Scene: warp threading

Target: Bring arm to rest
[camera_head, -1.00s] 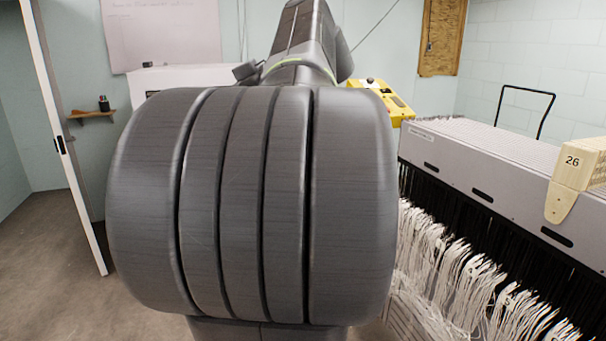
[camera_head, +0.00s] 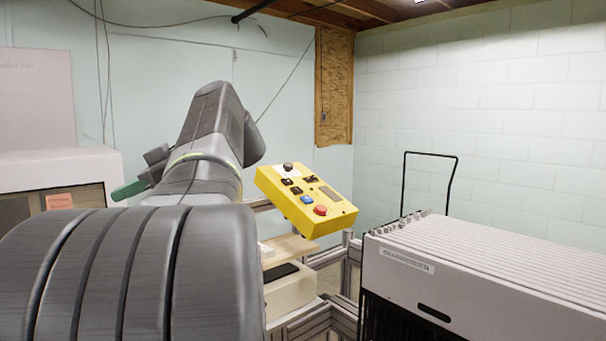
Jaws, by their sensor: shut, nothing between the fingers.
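My arm fills the left and centre of the head view. A large rounded dark grey link of mine is close at the lower left, and a narrower link with a pale yellow-green ring rises behind it. Small dark parts stick out to the left of that narrower link. A green piece (camera_head: 130,191) shows just below them, and I cannot tell whether it belongs to my arm or to the room. I cannot make out my gripper or its fingers; the links hide what is behind them.
A yellow control box (camera_head: 330,192) with buttons stands right of my arm, above a metal frame (camera_head: 345,265). A grey loom unit (camera_head: 470,260) fills the lower right, with a black bent handle (camera_head: 432,155) behind it. A white cabinet (camera_head: 85,163) is at the left. Open space shows above.

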